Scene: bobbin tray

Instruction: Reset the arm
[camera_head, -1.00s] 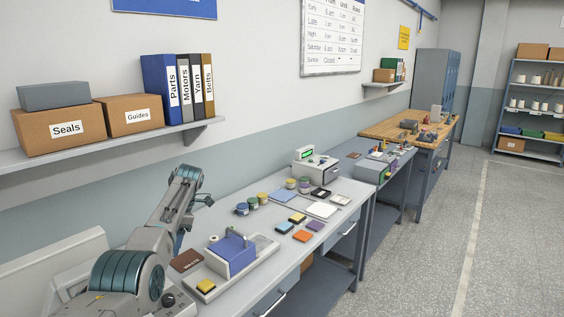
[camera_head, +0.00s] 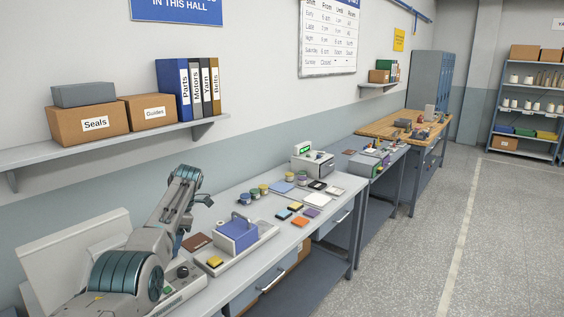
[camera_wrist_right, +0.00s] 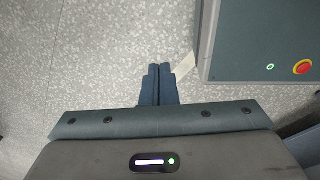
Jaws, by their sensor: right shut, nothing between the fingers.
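My left arm comes in from the lower left of the head view, raised and bent over the near bench. Its gripper (camera_head: 178,243) shows only as a small dark part beside the bench, and I cannot make out its fingers' opening. In the right wrist view my right gripper (camera_wrist_right: 158,72) has its two dark blue fingers together with nothing between them. It points down over bare grey floor. My right arm is not in the head view.
A wall shelf (camera_head: 150,138) holds cartons and binders. The floor (camera_head: 430,260) at right is clear.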

